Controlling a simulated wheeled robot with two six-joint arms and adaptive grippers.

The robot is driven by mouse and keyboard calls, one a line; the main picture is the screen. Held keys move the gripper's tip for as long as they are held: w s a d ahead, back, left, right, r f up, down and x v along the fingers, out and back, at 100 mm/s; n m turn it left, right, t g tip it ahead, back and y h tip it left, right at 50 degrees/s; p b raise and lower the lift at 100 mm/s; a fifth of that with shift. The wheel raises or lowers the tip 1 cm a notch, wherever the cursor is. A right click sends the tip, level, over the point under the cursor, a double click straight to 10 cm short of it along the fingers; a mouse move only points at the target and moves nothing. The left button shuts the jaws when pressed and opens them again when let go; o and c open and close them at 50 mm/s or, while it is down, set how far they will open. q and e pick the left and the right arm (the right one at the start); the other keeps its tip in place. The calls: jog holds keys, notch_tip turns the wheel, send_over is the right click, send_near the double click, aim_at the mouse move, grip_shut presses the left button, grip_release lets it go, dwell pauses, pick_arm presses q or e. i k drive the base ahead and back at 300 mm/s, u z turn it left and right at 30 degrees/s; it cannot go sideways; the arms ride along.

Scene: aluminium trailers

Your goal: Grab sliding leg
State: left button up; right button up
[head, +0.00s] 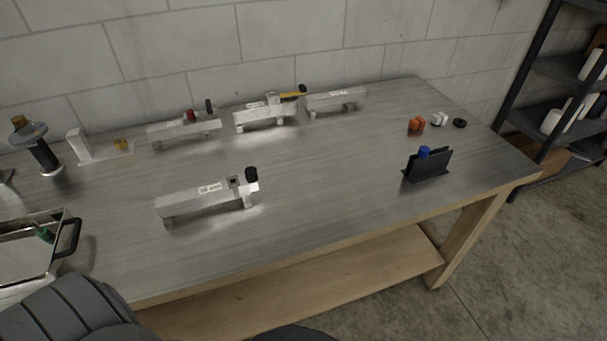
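No part is clearly recognisable as the sliding leg. The nearest aluminium trailer (190,201) lies on the workbench, with a white label on its side and a short leg (249,202) under its right end. A black knob (251,174) stands at that end. Behind it, along the wall, are a trailer with a red part (180,132), a trailer with a yellow part (265,117) and a plainer trailer (335,101), which also has short legs. Neither of my grippers is in view.
The metal-topped workbench (330,190) has clear room at its middle and front. A black holder with a blue-topped item (428,165) and small orange, white and black parts (417,125) are at right. A tray with a black handle (30,255) is at left. Shelving (540,75) stands beyond.

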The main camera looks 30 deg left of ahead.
aim_at(167, 206)
jog(key=z, duration=1.65)
jog(key=k, duration=1.65)
jog(key=u, duration=1.15)
